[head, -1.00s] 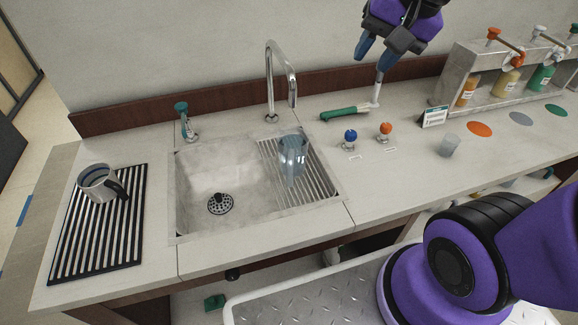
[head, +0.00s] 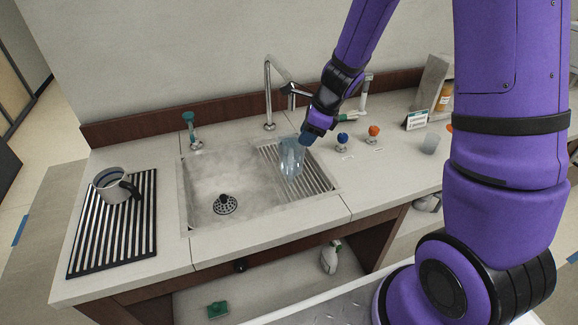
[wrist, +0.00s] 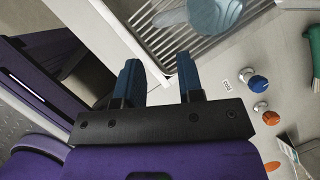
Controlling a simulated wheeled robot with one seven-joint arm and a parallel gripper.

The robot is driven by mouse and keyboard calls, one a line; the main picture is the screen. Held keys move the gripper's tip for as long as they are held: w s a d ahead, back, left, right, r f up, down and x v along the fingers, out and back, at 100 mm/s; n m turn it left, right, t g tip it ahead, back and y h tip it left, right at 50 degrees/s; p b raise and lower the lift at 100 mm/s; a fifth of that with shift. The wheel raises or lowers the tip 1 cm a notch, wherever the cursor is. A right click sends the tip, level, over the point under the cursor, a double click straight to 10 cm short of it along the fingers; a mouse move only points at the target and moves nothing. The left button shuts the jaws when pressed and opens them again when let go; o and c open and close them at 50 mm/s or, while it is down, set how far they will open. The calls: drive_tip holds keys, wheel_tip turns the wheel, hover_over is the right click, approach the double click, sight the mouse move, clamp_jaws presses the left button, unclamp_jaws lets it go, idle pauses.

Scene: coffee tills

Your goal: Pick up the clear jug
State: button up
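The clear jug (head: 290,160), tinted pale blue, stands on the ribbed drainer (head: 318,178) at the right side of the sink. It also shows at the top edge of the wrist view (wrist: 213,14), partly cut off. My gripper (head: 306,137) is just above and to the right of the jug in the head view, its fingers partly hidden. In the wrist view my gripper (wrist: 160,72) has its two blue fingers apart with nothing between them. The jug lies beyond the fingertips there, apart from them.
A tap (head: 270,95) rises behind the sink. Blue (head: 342,139) and orange (head: 373,131) knobs, a small clear cup (head: 430,144) and a sign (head: 416,120) stand to the right. The sink basin (head: 205,180) is empty.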

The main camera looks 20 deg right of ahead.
sight(290, 165)
drive_tip(key=shift+m, duration=0.6)
drive_tip(key=shift+s+x, duration=0.2)
drive_tip(key=shift+x, duration=6.15)
drive_tip(key=shift+d+f, duration=0.1)
clamp_jaws()
